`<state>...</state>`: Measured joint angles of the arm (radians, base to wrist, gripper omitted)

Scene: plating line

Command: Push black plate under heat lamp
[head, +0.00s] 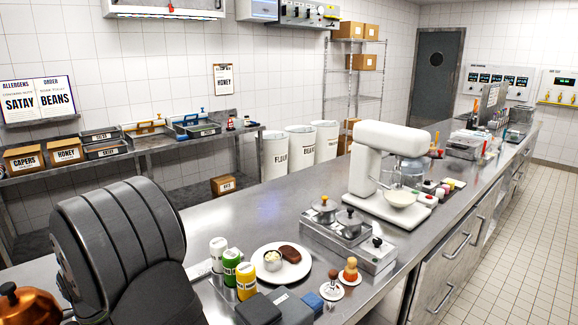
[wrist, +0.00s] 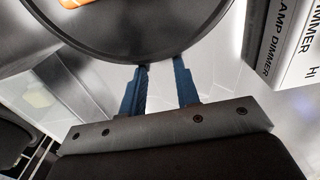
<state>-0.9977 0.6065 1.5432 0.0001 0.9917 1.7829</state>
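The black plate (wrist: 140,38) fills the upper middle of the wrist view, cut off by the top edge. An orange item (wrist: 75,3) is partly in view on it. My gripper (wrist: 161,68) has two blue fingers spread apart with an empty gap between them. The fingertips are at the plate's near rim; I cannot tell whether they touch it. A white box (wrist: 293,45) lettered with "LAMP DIMMER" stands at the right. The heat lamp cannot be made out for sure. The head view does not show the black plate or my gripper.
On the steel counter in the head view are a white plate (head: 302,270) with brown food and a cup, several bottles (head: 231,266), lidded pots (head: 349,222) and a white mixer (head: 371,160). A copper dome (head: 22,305) is at the lower left.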

